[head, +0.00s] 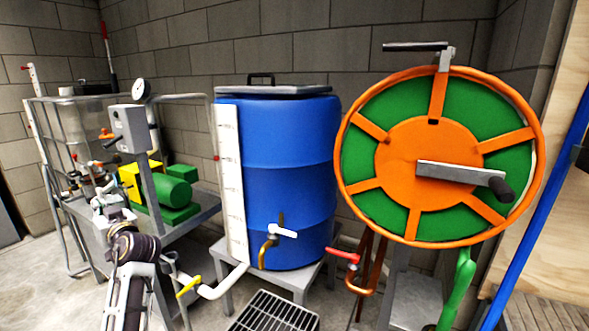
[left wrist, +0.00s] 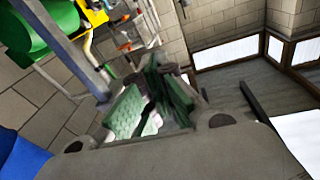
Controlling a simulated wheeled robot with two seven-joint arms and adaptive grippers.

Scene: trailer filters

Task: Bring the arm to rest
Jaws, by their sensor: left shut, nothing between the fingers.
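My left arm (head: 128,290) comes up from the bottom left of the head view and reaches away toward the pump bench. My left gripper (head: 100,190) is at its far end, in front of the bench's left part, small and partly lost against the fittings behind it. In the left wrist view the gripper (left wrist: 160,95) shows its green-padded fingers close together with nothing held between them. I cannot tell how far it is from the bench. My right gripper is in neither view.
A green motor (head: 163,190) and grey control box (head: 129,128) stand by the bench. A blue barrel (head: 285,150) with a white-handled tap (head: 283,232) is right of the arm. An orange and green hose reel (head: 440,155) stands farther right. A floor grate (head: 272,312) lies in front.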

